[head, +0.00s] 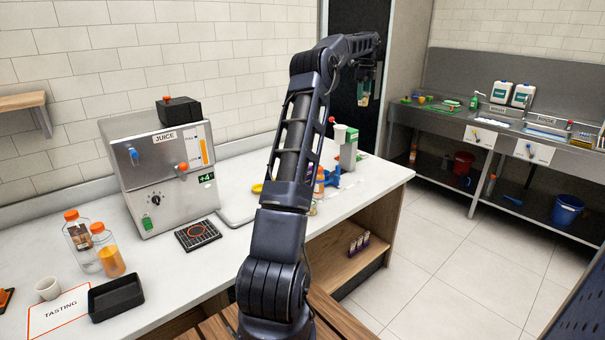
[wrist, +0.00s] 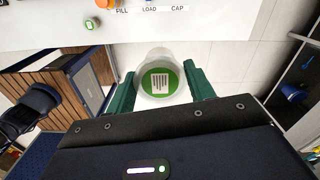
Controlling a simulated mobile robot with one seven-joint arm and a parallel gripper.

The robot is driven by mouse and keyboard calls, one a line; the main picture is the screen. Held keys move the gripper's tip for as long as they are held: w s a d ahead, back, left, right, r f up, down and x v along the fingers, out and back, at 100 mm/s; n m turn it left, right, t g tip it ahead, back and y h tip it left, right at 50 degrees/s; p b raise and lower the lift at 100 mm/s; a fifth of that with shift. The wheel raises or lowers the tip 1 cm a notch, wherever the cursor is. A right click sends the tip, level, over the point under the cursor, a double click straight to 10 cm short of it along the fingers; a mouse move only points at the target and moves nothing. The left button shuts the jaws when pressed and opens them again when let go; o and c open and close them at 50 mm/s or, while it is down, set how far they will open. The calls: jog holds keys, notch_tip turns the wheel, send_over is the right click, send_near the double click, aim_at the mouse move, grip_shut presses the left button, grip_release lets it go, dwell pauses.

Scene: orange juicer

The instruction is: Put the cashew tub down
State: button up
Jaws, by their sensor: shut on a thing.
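The cashew tub (wrist: 159,60) is a pale round tub with a green and white label, seen in the wrist view between two green fingers. My gripper (wrist: 160,88) is shut on it. In the head view the tub (head: 364,99) shows small below my gripper (head: 366,86), at the far end of my outstretched arm. It is held in the air in front of a dark doorway, beyond the right end of the white counter (head: 232,240). In the wrist view, pale floor shows beside the tub and the counter edge lies above it.
A steel juicer (head: 160,172) stands on the counter by the wall. Bottles (head: 107,250), a black tray (head: 115,295) and a white cup (head: 48,288) stand at the left. A green and white dispenser (head: 346,145) is near the counter's right end. A steel sink bench (head: 490,122) is at right.

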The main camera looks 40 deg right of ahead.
notch_tip(320, 180, down, 44)
jog(key=shift+r, duration=0.1)
dwell(0.5)
jog(key=o, duration=1)
notch_tip(320, 180, up, 12)
